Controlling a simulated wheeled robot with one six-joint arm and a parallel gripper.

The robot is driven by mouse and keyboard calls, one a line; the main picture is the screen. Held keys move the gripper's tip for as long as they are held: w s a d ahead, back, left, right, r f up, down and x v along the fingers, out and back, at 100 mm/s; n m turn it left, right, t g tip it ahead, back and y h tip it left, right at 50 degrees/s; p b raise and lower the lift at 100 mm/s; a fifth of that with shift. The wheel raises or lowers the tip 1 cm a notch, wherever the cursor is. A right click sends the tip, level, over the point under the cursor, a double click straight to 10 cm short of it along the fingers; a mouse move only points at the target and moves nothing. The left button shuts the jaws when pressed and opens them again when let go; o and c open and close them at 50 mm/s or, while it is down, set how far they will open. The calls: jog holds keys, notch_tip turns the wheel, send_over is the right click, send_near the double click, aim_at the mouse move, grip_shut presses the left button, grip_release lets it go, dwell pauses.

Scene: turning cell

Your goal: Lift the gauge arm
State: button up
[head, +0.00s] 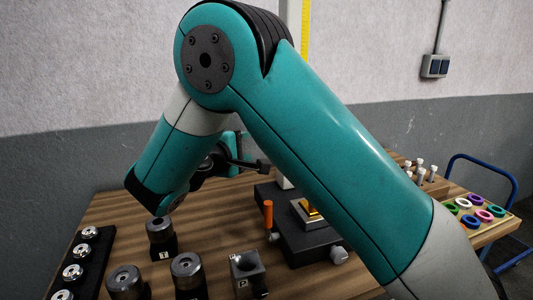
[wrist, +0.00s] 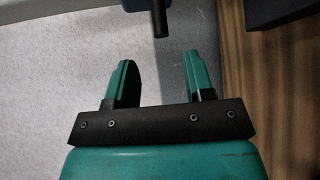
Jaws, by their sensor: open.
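My gripper (wrist: 160,62) is open in the wrist view, its two teal fingers apart with nothing between them. A dark rod (wrist: 160,18) comes in from the top edge, just beyond the fingertips and roughly in line with the gap. It may be part of the gauge arm, but I cannot tell. In the head view a dark fixture base (head: 305,247) stands on the table, with an upright orange handle (head: 268,214) at its left and a gold block (head: 311,208) on it. My arm hides much of the fixture, and the gauge arm is not clearly identifiable.
On the wooden table (head: 120,212) stand several dark cylindrical holders (head: 187,272) and a black rack (head: 88,262) of shiny round parts. A tray of coloured rings (head: 468,220) is at the right. The wrist view shows the table edge (wrist: 242,80) right of my gripper.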

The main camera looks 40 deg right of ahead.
jog(key=b+x, duration=1)
jog(key=x, duration=0.2)
jog(key=shift+d+r+b, duration=0.1)
jog(key=shift+d+b, duration=0.15)
jog(key=shift+b, duration=0.1)
grip_shut()
